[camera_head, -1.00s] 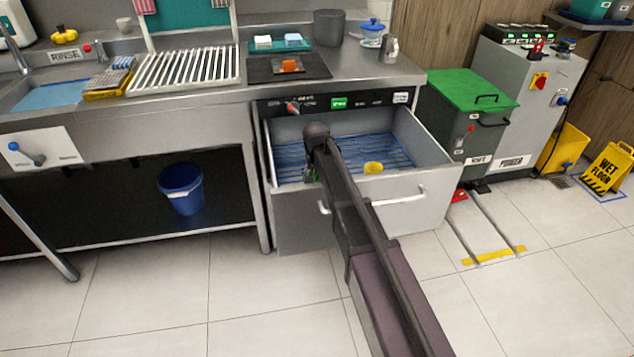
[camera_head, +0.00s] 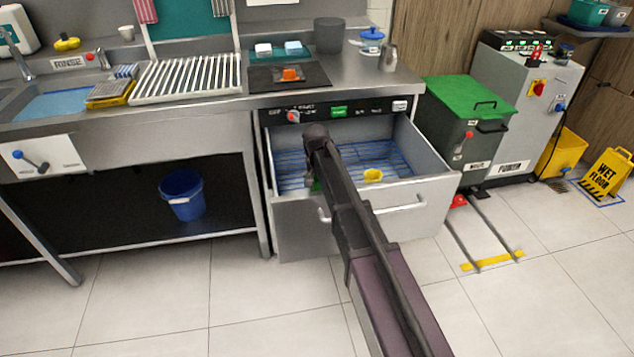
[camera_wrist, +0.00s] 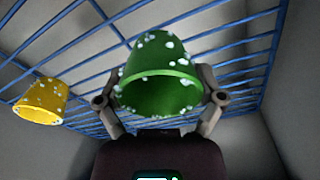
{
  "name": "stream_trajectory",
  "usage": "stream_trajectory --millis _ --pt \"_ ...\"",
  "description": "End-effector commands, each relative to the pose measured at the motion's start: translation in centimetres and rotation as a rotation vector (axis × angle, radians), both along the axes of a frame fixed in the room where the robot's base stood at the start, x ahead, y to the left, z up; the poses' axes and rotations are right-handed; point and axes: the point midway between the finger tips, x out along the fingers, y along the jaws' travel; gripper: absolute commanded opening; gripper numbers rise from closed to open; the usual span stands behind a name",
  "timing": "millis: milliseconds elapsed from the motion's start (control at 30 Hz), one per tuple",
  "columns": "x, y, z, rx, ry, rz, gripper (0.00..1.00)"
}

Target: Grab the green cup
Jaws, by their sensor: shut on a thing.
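The green cup (camera_wrist: 158,78) is in the wrist view, dotted with pale foam-like spots, its open rim facing the camera. My gripper (camera_wrist: 160,100) is shut on it, one finger on each side of the cup. In the head view my gripper (camera_head: 314,178) is inside the open drawer, mostly hidden by my arm, and only a sliver of green shows there. I cannot tell whether the cup touches the rack.
A yellow cup (camera_head: 373,175) lies on the blue wire rack (camera_head: 290,165) to the right of my gripper. The drawer's front panel (camera_head: 420,210) and side walls surround the gripper closely. A counter with a black mat (camera_head: 310,73) stands behind.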

Motion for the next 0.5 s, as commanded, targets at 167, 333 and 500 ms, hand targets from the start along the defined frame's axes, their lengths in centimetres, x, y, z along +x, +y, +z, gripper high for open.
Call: stream_trajectory --millis 167,333,500 --pt "0.0 0.0 2.4 0.000 0.000 0.000 0.40" --pt "0.0 0.0 4.2 0.000 0.000 0.000 0.40" --pt "0.0 0.0 5.8 0.000 0.000 0.000 0.40"
